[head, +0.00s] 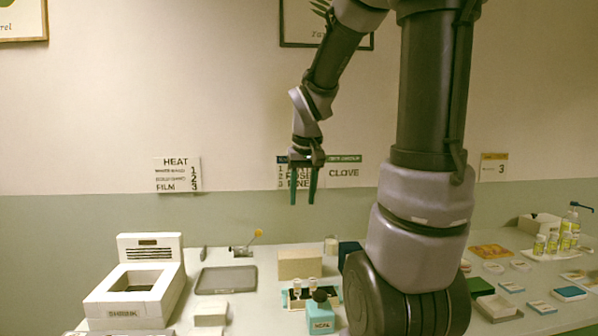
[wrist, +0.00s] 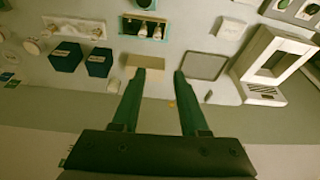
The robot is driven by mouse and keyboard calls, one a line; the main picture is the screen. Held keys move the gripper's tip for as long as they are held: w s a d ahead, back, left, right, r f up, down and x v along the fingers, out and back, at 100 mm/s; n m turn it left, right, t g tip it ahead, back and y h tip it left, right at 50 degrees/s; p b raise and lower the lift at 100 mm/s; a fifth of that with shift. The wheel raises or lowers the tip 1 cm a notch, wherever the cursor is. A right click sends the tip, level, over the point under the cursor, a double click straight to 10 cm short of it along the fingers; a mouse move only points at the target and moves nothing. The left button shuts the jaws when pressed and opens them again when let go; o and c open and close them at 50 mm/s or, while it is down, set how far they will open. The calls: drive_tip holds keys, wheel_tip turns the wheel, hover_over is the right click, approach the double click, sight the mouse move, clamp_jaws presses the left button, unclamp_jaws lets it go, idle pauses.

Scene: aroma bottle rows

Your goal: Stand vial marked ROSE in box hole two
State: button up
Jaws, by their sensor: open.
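My gripper (head: 303,188) is open and empty, raised well above the table in front of the wall; its two green fingers also show in the wrist view (wrist: 159,74). A dark box with a light teal edge (wrist: 128,27) stands on the table and holds two small white-capped vials (head: 297,286) (head: 312,284). In the wrist view it lies beyond my fingertips. Several yellow-labelled vials (head: 553,243) stand on a white tray at the far right. No vial label is legible, so I cannot tell which is ROSE. The hole numbers cannot be read.
A wall card (head: 299,184) lists numbered names with ROSE at two. A tan block (head: 299,264) stands behind the dark box and a teal block (head: 320,318) in front. A grey tray (head: 227,280) and a large white machine (head: 135,296) are left. Air around my gripper is clear.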

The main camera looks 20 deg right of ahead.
drive_tip(key=s+a+r+m+t+y, duration=0.1)
drive_tip(key=s+a+r+t+y, duration=0.1)
drive_tip(key=s+a+r, duration=0.4)
drive_tip(key=s+r+t, duration=0.1)
drive_tip(key=s+r, duration=0.1)
drive_tip(key=s, duration=0.3)
drive_tip(key=shift+s+a+r+m+t+y, duration=0.15)
drive_tip(key=shift+s+r+m+t+y, duration=0.15)
drive_tip(key=shift+s+r+t, duration=0.1)
drive_tip(key=shift+w, duration=0.1)
